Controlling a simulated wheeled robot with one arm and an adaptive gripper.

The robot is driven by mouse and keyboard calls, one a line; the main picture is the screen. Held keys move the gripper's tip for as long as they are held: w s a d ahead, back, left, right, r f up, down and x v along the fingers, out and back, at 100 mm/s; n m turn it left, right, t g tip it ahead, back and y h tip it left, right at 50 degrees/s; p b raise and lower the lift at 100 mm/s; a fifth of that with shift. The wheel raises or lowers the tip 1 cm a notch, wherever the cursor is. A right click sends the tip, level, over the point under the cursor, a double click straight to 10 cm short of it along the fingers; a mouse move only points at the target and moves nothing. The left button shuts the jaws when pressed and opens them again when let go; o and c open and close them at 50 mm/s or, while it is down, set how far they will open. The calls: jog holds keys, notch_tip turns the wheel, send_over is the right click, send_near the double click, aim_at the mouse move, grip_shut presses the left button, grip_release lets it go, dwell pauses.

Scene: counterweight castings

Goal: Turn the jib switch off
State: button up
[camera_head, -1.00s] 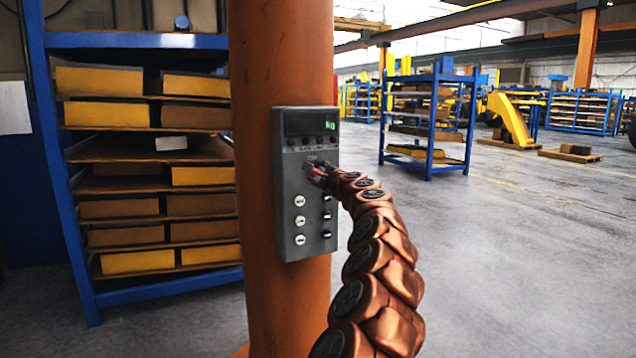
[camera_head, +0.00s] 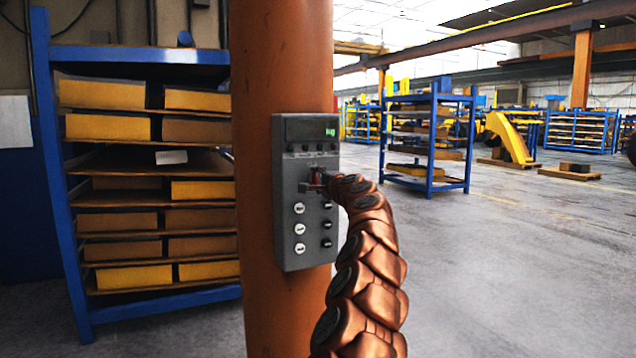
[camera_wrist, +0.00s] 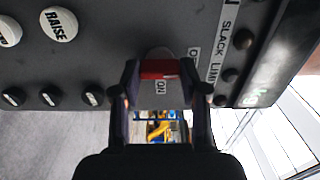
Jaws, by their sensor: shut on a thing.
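The grey control box (camera_head: 292,240) hangs on the orange column and carries the jib switch. In the wrist view the switch is a red lever (camera_wrist: 160,69) between my fingertips. My gripper (camera_head: 315,182) is at the upper middle of the box; the wrist view shows it (camera_wrist: 160,70) shut on the red lever. An "ON" label (camera_wrist: 160,87) lies beside the lever, and a second label (camera_wrist: 193,60) starting with "O" is partly hidden by a finger. The fingers hide part of the switch's base, and I cannot tell its exact position.
White round buttons (camera_head: 299,228), one marked RAISE, and black knobs (camera_head: 326,225) sit below the switch. A green-lit display (camera_head: 330,132) is at the top. The orange column (camera_head: 280,60) stands beside a blue rack (camera_head: 60,180). The floor (camera_head: 500,280) to the right is open.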

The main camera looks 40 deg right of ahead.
aim_at(317, 178)
jog(key=o, duration=1.1)
jog(key=shift+o, duration=0.2)
jog(key=shift+s, duration=0.15)
jog(key=shift+s+r, duration=0.1)
jog(key=shift+s, duration=0.25)
jog(key=shift+v, duration=1.2)
jog(key=v, duration=0.8)
jog(key=shift+s+a, duration=0.3)
